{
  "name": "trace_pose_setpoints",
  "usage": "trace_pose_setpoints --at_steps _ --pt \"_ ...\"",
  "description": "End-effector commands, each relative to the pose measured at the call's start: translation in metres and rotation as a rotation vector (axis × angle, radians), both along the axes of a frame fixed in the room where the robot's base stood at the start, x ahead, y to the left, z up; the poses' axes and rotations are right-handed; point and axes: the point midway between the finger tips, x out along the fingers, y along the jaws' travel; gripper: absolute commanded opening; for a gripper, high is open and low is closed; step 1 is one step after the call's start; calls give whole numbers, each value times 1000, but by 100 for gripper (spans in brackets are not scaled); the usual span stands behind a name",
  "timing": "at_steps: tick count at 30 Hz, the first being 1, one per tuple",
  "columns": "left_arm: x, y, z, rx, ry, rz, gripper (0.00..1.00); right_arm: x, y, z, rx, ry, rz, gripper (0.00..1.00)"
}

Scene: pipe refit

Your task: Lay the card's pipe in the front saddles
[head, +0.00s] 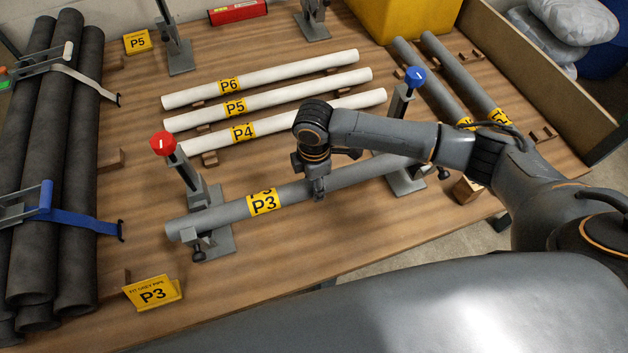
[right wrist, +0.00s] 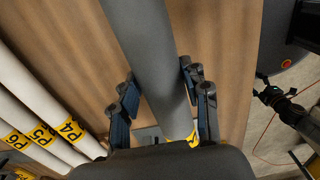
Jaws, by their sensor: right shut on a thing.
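The grey pipe P3 (head: 350,176), with a yellow P3 label, spans the two front stands. Its left end lies at the red-knobbed stand (head: 210,238) and its right end at the blue-knobbed stand (head: 408,182). Whether it rests fully in the saddles or just above them I cannot tell. My right gripper (head: 319,190) is shut on the pipe right of its label. In the right wrist view its fingers (right wrist: 165,105) sit on both sides of the pipe (right wrist: 150,50). The yellow card (head: 153,293) reads "fit grey pipe P3". My left gripper is out of view.
White pipes P4, P5 and P6 (head: 262,78) lie behind on wooden blocks. Two more grey pipes (head: 440,62) lie at the back right. Dark strapped pipes (head: 80,130) fill the left side. A P5 card (head: 137,42) and two rear stands (head: 178,55) stand behind.

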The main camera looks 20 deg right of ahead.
Motion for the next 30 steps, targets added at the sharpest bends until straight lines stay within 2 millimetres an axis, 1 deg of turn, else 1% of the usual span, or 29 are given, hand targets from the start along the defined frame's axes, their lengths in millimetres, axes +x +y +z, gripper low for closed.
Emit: trace_pose_setpoints --at_steps 29,30 --pt "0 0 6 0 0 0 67 0 0 -6 1 -1 0 0" --pt "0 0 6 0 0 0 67 0 0 -5 1 -1 0 48"
